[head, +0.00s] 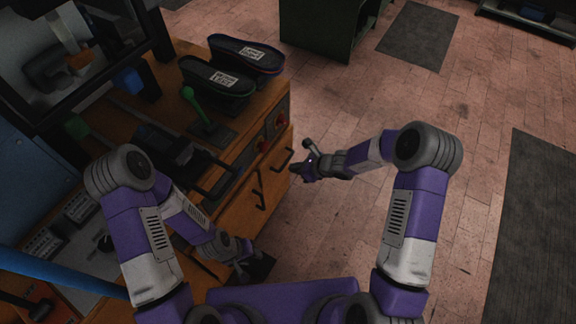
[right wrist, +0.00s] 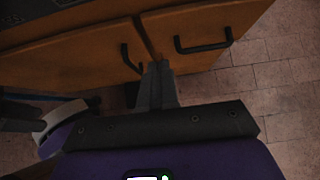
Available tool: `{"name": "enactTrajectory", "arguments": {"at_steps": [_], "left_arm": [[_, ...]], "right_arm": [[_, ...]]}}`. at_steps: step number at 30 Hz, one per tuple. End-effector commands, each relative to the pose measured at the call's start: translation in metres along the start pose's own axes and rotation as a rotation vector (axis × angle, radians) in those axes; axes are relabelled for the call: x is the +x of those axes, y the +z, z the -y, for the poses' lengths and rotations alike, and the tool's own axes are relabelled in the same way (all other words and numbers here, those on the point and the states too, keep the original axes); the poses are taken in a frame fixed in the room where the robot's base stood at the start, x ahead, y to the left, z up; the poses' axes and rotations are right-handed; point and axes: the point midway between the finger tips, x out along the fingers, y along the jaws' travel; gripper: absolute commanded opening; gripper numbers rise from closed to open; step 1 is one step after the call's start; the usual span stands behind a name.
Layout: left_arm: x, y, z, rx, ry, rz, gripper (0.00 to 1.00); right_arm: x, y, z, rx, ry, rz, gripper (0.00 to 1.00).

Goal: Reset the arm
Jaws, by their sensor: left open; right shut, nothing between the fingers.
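My right gripper (head: 298,169) is in front of the wooden workbench, near the right end of its front, over the floor. In the right wrist view its fingers (right wrist: 158,72) are together with nothing between them, pointing at the cabinet doors with black handles. My left gripper (head: 242,272) hangs low by the bench front, near the lower middle of the head view. It is small and dark there, but its fingers look apart and empty. A green-knobbed lever (head: 196,105) stands upright on the bench top, apart from both grippers.
Black handles (head: 283,160) stick out of the bench front. A green cabinet (head: 322,28) stands behind. The floor at right is clear, with dark mats (head: 540,220).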

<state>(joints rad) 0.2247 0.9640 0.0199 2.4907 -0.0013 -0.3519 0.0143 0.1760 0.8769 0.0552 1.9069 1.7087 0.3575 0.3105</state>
Motion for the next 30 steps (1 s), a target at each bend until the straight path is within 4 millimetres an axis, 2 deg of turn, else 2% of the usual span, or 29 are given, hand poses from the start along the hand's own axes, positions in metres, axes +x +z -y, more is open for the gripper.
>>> {"name": "enactTrajectory", "arguments": {"at_steps": [3,10,14,17,21,24,30], "left_arm": [[-0.002,0.0,-0.001,0.0,0.0,0.0,0.43],[-0.001,0.0,-0.001,0.0,0.0,0.0,0.43],[-0.003,0.0,-0.001,0.0,0.0,0.0,0.43],[-0.005,0.0,-0.002,0.0,0.0,0.0,0.43],[-0.01,0.001,-0.004,0.0,0.0,0.0,0.43],[-0.013,0.001,-0.005,0.0,0.0,0.001,0.43],[-0.018,0.001,-0.007,0.0,0.0,0.0,0.43]], "right_arm": [[-0.007,0.0,0.0,0.0,0.0,-0.001,0.0],[-0.007,-0.002,0.0,-0.001,0.001,-0.003,0.0],[-0.007,-0.015,-0.013,-0.057,0.035,-0.045,0.0],[-0.009,-0.041,-0.039,-0.186,0.106,-0.128,0.0],[-0.021,-0.092,-0.083,-0.475,0.25,-0.266,0.0],[-0.034,-0.123,-0.108,-0.705,0.349,-0.334,0.0],[-0.058,-0.164,-0.148,-1.183,0.512,-0.366,0.0]]}}
